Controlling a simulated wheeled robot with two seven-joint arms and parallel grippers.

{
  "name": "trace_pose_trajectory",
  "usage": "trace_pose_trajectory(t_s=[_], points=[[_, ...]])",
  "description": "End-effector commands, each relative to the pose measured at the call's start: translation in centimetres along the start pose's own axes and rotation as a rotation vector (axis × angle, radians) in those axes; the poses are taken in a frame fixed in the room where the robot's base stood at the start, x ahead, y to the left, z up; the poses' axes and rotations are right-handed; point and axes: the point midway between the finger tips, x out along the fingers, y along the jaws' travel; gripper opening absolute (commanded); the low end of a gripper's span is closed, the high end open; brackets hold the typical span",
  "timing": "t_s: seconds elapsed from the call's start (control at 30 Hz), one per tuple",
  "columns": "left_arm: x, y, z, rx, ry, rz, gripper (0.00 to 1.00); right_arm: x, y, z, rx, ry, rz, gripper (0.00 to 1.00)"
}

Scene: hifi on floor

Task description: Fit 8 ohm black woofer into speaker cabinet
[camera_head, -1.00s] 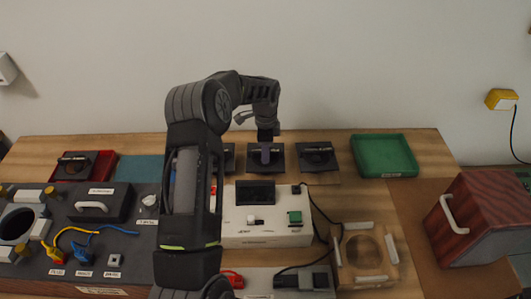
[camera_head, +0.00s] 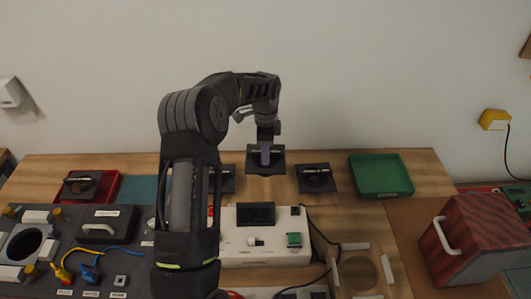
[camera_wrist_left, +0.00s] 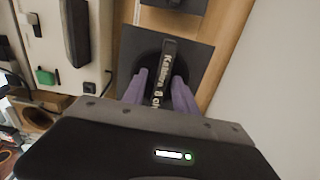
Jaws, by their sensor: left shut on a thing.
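My left gripper (camera_head: 265,156) is shut on the handle bar of a black woofer (camera_head: 253,167) on a square plate. In the left wrist view the purple fingers (camera_wrist_left: 165,95) straddle the bar, whose print reads like "Kalibra 8 oh", the end hidden. This woofer (camera_wrist_left: 190,58) appears raised above the table. Two similar black woofers, one on the right (camera_head: 317,179) and one on the left (camera_head: 227,180), lie on the table. My right gripper is not in view.
A green tray (camera_head: 381,193) stands empty at the right, a red tray (camera_head: 110,188) holds a black part at the left. A white box (camera_head: 262,258) stands in front of the woofers.

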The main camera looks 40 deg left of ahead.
Motion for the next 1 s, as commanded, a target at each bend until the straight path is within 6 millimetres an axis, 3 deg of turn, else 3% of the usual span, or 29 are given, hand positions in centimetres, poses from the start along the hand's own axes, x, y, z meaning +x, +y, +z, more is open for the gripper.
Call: trace_pose_trajectory(t_s=[0.37, 0.57, 0.77, 1.0], points=[[-0.2, -0.1, -0.1, -0.001, 0.002, -0.004, 0.0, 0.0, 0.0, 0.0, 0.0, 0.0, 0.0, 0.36], [-0.3, 0.6, -1.9, -0.035, 0.006, -0.003, 0.0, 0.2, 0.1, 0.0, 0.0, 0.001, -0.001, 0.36], [-0.6, 2.9, -7.0, -0.158, 0.015, 0.002, 0.0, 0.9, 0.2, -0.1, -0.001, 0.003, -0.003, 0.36], [-1.4, 8.8, -15.8, -0.408, 0.02, 0.011, 0.0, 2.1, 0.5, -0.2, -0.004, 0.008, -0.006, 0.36]])
